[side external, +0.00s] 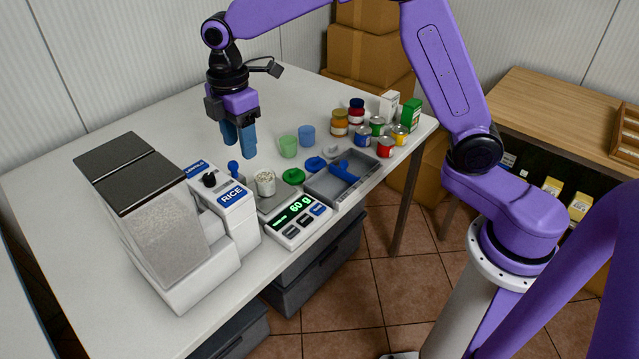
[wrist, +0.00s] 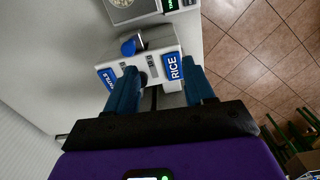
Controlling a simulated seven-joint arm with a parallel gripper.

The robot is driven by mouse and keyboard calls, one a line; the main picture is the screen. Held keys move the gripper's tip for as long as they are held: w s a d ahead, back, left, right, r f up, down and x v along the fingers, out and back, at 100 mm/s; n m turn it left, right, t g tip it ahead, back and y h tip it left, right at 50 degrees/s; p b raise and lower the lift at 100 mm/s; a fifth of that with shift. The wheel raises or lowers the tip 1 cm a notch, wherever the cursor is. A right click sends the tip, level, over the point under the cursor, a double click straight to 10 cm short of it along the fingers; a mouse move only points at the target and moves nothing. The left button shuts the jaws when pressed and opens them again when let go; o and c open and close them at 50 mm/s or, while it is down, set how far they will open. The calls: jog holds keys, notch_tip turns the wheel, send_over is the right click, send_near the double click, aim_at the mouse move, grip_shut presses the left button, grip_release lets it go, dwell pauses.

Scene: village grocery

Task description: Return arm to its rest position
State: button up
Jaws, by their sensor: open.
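My gripper (side external: 239,150) hangs above the white table behind the rice dispenser, its two blue fingers pointing down, open with nothing between them. In the wrist view my gripper (wrist: 161,80) shows its fingers apart, with the dispenser (wrist: 150,62) beyond them. A cup with pale contents (side external: 265,180) stands on the scale (side external: 296,222), which reads 60 g. My arm arches over the table's right side.
A green cup (side external: 288,147) and a blue cup (side external: 308,135) stand mid-table. A green lid (side external: 294,176) and a blue lid (side external: 315,164) lie nearby. Several jars, cans and boxes crowd the right corner. The table's far left is clear.

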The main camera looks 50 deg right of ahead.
jog(key=s+d+m, duration=0.1)
jog(key=s+d, duration=0.3)
jog(key=s, duration=0.6)
jog(key=s+d+m, duration=0.2)
jog(key=s+d, duration=0.2)
jog(key=s, duration=0.7)
jog(key=s+d+m, duration=0.1)
jog(key=s+d, duration=0.3)
jog(key=s, duration=0.7)
jog(key=shift+s+d+f+m, duration=0.25)
jog(key=shift+f+m, duration=0.05)
